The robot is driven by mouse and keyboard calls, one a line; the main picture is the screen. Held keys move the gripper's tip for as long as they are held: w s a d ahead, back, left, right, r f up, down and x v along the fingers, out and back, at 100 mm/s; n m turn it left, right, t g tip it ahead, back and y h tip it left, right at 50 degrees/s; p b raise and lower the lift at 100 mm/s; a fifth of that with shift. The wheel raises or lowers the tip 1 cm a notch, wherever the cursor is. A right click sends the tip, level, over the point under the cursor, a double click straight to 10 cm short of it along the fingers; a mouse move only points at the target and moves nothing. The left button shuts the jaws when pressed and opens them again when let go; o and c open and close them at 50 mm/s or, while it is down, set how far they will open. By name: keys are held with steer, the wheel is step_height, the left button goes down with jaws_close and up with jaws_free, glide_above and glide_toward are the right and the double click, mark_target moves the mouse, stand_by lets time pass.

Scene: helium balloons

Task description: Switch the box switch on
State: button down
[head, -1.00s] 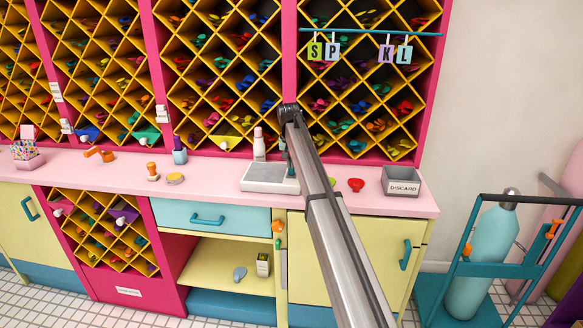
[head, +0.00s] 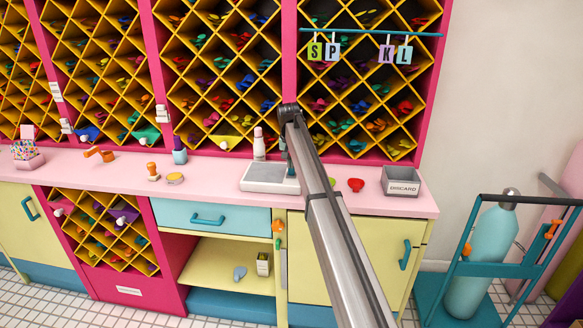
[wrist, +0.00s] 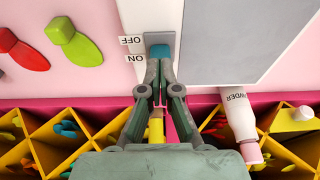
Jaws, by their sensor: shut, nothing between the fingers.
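The box (head: 268,189) is white with a grey top plate and stands on the pink counter. A teal switch (wrist: 161,52) sits in a grey slot beside upside-down OFF and ON labels. The teal part shows nearer the OFF label. My gripper (wrist: 160,66) is shut and empty, its fingertips at the ON-label end of the slot. They partly cover the slot, and I cannot tell whether they touch the switch. In the head view my arm hides most of the gripper.
A powder bottle (wrist: 236,115) stands close beside the gripper. Red (wrist: 22,52) and green (wrist: 75,42) balloons lie on the counter on the other side. The DISCARD bin (head: 401,188) stands at the counter's right end. Yellow lattice shelves (head: 225,75) rise behind.

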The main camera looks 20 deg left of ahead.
step_height(320, 180, up, 6)
steer(key=p, duration=0.2)
steer(key=shift+r, duration=0.25)
stand_by(0.4)
